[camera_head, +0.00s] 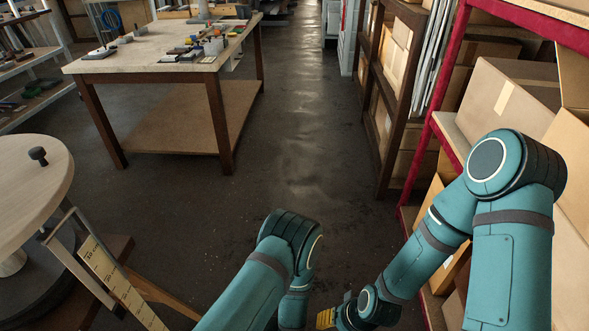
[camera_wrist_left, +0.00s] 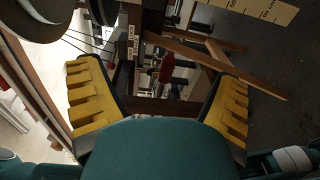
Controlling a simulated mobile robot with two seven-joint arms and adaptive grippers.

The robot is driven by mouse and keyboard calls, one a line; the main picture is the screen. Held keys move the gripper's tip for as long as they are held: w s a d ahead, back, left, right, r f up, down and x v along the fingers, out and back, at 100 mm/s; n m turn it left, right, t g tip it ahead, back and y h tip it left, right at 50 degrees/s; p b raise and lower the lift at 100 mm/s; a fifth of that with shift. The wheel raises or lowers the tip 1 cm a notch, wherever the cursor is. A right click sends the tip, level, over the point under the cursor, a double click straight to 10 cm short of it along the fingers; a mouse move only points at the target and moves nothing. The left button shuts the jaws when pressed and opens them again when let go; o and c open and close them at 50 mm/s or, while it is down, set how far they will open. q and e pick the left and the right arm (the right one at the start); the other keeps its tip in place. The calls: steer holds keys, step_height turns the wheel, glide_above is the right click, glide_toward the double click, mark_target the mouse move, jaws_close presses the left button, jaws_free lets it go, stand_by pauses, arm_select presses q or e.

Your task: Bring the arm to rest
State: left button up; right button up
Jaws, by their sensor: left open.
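My left gripper (camera_wrist_left: 160,85) shows in the left wrist view with its two yellow toothed fingers spread wide. Nothing is held between them. In the head view my left arm (camera_head: 288,245) is bent near the bottom centre, and its gripper is out of the picture. My right arm (camera_head: 510,165) is bent at the right, its lower part reaching down and left. A small yellow part of my right gripper (camera_head: 326,318) shows at the bottom edge; its opening cannot be made out.
A workbench (camera_head: 140,62) with small parts stands at the upper left. A round table (camera_head: 30,185) and a measuring rule (camera_head: 115,280) are at lower left. A red-framed shelf (camera_head: 440,140) with cardboard boxes (camera_head: 500,95) is close to my right arm. The middle aisle floor is clear.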

arm_select(q)
steer(key=s+f+n+g+h, duration=0.3)
steer(key=s+n+g+h, duration=0.3)
steer(key=s+n+g, duration=0.15)
steer(key=s+d+n+h, duration=0.4)
steer(key=d+n+h, duration=0.35)
steer(key=n, duration=0.35)
steer(key=w+d+r+n+t+h, duration=0.1)
steer(key=w+r+n+t+h, duration=0.2)
steer(key=n, duration=0.6)
steer(key=w+d+r+n+t+h, duration=0.1)
steer(key=w+r+n+t+h, duration=0.2)
steer(key=w+n+t+h, duration=0.2)
steer(key=w+n, duration=0.3)
steer(key=n, duration=0.2)
steer(key=shift+w+t, duration=0.3)
steer(key=shift+t, duration=0.05)
